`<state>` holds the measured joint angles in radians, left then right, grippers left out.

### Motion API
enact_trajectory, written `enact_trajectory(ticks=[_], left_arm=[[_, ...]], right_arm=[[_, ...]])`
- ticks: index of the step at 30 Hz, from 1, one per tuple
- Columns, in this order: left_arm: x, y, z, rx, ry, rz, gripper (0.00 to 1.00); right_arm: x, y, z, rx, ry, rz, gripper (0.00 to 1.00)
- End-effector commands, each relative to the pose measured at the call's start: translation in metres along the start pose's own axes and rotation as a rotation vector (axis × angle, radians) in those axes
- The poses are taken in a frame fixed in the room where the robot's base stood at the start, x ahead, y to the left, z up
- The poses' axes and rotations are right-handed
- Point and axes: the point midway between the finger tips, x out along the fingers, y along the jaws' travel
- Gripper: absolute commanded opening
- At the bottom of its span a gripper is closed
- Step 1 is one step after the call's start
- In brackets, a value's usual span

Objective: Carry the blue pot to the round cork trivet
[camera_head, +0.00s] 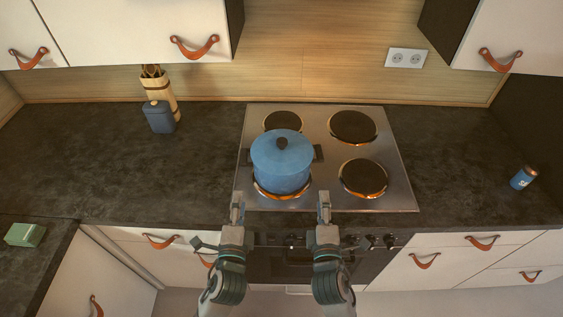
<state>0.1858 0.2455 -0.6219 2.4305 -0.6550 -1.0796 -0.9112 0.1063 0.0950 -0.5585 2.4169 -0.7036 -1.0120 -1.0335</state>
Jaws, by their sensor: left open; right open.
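The blue pot (281,168) stands upright on the front left burner of the stove. Its blue lid with a dark knob is on, and dark handles stick out at its left and right sides. My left gripper (238,203) is open in front of the pot, to its lower left. My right gripper (323,203) is open in front of the pot, to its lower right. Both look empty and clear of the pot. I see no round cork trivet in this view.
The steel stove (398,184) has three bare burners. A blue container (159,117) and a wooden utensil holder (161,88) stand at the back left. A blue can (522,178) is at right, a green box (25,235) at far left. The dark counter (130,175) has free room.

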Motion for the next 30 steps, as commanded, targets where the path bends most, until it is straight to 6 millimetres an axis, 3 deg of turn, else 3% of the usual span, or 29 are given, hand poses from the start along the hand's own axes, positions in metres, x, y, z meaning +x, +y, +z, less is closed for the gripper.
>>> enact_trajectory(ticks=[5,24,30], left_arm=[[0.019,0.000,0.000,0.000,-0.002,-0.001,0.46],[0.142,-0.001,0.000,0.000,-0.001,-0.002,0.46],[0.164,-0.001,0.000,-0.001,-0.001,-0.001,0.46]], right_arm=[[0.019,0.000,0.000,-0.001,-0.001,0.001,0.46],[0.142,0.001,0.000,0.000,-0.001,0.001,0.46],[0.164,0.001,0.000,0.000,-0.001,0.001,0.46]])
